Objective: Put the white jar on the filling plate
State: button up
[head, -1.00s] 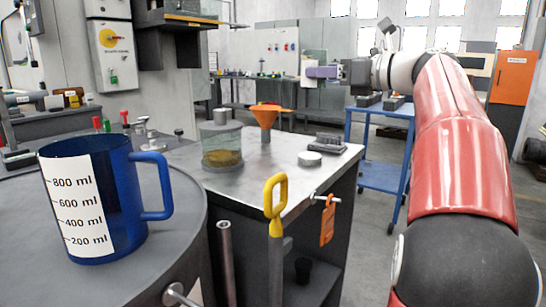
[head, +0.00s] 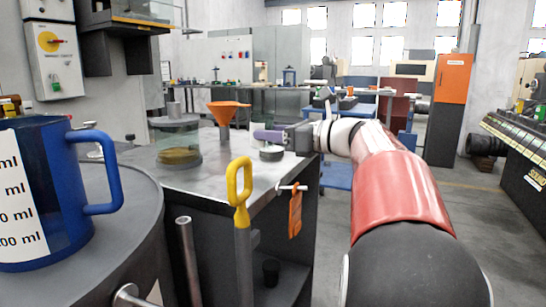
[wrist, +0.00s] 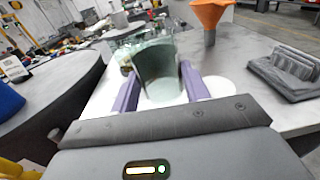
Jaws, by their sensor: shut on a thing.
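My gripper (head: 268,136) has purple fingers and is over the right part of the metal-topped table in the head view. In the wrist view my gripper (wrist: 158,90) is shut on a see-through, pale greenish jar (wrist: 157,72), upright between the fingers; it does not look white. In the head view it hardly shows. A round pale disc (head: 271,154), perhaps the filling plate, is just below my gripper. In the wrist view the disc (wrist: 219,87) shows to the right of the jar, partly behind the right finger. I cannot tell the jar's height above the table.
An orange funnel (head: 227,112) and a glass vessel with brown contents (head: 178,146) stand left of my gripper. A grey slotted block (wrist: 284,72) is right of the disc. A yellow handle (head: 239,182) rises at the table's front. A blue measuring jug (head: 60,190) stands on a barrel.

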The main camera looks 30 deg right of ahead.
aim_at(273, 167)
jog(key=shift+f+b, duration=0.5)
jog(key=shift+f, duration=1.6)
jog(key=shift+f, duration=0.15)
jog(key=o, duration=1)
